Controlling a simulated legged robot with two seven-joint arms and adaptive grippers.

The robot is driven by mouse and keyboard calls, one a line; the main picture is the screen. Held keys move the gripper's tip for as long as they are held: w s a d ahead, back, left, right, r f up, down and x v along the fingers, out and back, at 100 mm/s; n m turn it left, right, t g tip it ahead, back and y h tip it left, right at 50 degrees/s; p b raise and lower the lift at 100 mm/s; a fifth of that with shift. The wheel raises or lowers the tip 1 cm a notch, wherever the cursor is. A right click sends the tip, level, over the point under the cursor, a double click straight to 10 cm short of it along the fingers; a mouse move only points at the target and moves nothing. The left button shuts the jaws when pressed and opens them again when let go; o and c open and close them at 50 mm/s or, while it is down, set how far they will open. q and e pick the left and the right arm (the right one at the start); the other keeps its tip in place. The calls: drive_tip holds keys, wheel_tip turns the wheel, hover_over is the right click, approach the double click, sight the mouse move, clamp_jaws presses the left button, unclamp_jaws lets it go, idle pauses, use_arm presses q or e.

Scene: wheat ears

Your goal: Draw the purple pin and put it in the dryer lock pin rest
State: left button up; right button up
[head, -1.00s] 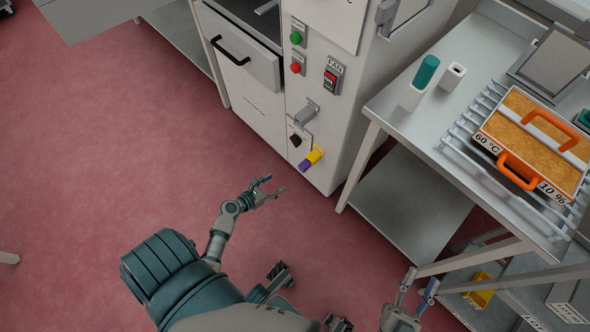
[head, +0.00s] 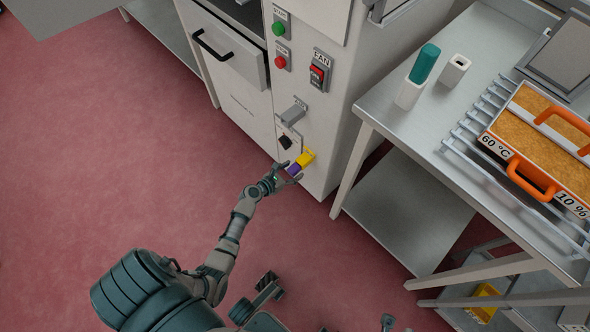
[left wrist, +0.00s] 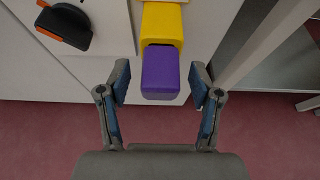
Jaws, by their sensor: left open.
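The purple pin (head: 293,170) sticks out of a yellow housing (head: 306,157) low on the dryer's front panel. In the left wrist view the purple end (left wrist: 161,74) hangs out of the yellow housing (left wrist: 163,22). My left gripper (left wrist: 160,84) is open, with one finger on each side of the purple end and visible gaps. A white block with an opening in its top (head: 454,70) stands on the side table; no label shows whether it is the dryer lock pin rest. Only a small part of my right gripper (head: 388,322) seems to show at the bottom edge.
A white holder (head: 408,94) with a teal piece stands beside the white block. An orange-handled grain tray (head: 531,183) lies on a rack on the side table (head: 400,130). A black knob (head: 285,142) and grey lever (head: 293,112) sit above the pin.

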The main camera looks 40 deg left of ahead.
use_arm(q)
drive_tip(key=shift+w, duration=0.1)
clamp_jaws()
idle(0.4)
drive_tip(key=shift+s+p, duration=0.3)
drive_tip(key=shift+s, duration=0.3)
idle(0.3)
drive_tip(key=c, duration=0.9)
unclamp_jaws()
clamp_jaws()
drive_tip(key=shift+s+a+r+p, duration=0.15)
drive_tip(key=shift+s+p, duration=0.15)
drive_tip(key=shift+s, duration=0.85)
drive_tip(key=shift+s+a+p, duration=0.15)
drive_tip(key=shift+s+p, duration=0.2)
drive_tip(key=shift+s, duration=1.95)
